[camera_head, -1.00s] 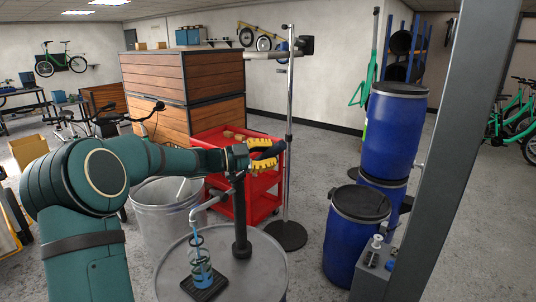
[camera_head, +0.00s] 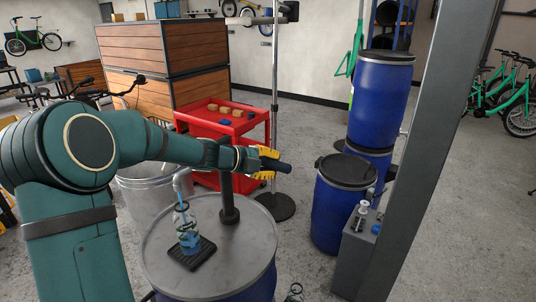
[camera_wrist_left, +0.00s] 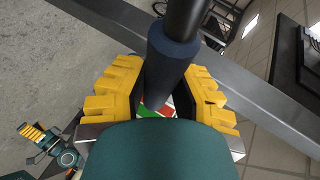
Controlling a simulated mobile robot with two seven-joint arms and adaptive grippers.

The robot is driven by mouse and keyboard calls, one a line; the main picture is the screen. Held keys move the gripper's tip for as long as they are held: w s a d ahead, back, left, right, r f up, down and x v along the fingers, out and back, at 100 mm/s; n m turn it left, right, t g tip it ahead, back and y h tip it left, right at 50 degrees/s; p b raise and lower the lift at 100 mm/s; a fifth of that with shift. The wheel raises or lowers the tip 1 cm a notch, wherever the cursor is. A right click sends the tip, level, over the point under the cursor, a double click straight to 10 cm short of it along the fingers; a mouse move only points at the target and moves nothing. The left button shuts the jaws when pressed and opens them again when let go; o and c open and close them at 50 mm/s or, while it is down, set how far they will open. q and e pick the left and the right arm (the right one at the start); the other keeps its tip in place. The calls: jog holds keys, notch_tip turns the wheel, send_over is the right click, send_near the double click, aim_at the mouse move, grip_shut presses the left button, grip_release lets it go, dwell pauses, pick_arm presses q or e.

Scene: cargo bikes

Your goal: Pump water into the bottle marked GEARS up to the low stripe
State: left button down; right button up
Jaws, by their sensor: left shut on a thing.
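A clear bottle (camera_head: 187,226) with dark markings stands upright on a black pad (camera_head: 199,254) on a grey drum lid (camera_head: 247,262). Bluish water shows in its lower part. Its lettering and exact level against a stripe are too small to read. The pump's dark column (camera_head: 229,196) rises from the lid, and its grey spout (camera_head: 181,181) reaches over the bottle. My left gripper (camera_head: 267,163) is shut on the pump's dark handle (camera_head: 284,167). The handle (camera_wrist_left: 170,65) also shows between its yellow fingers in the left wrist view.
A red cart (camera_head: 216,130) with small items stands behind the drum. A metal bin (camera_head: 146,196) is to its left. Blue barrels (camera_head: 342,206) and a grey box (camera_head: 357,252) stand to the right. A slim stand (camera_head: 275,100) is behind the gripper.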

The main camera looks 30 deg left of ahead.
pick_arm(q)
jog(key=shift+f+m+y+b, duration=0.3)
jog(key=shift+f+y, duration=0.1)
jog(key=shift+f, duration=0.75)
jog(key=shift+f+g, duration=0.1)
jog(key=shift+g, duration=0.2)
jog(key=c, duration=0.7)
grip_release()
jog(key=shift+s+a+r, duration=0.1)
jog(key=shift+r, duration=0.1)
jog(key=v, duration=1.1)
jog(key=shift+s+a, duration=0.1)
jog(key=shift+s, duration=0.25)
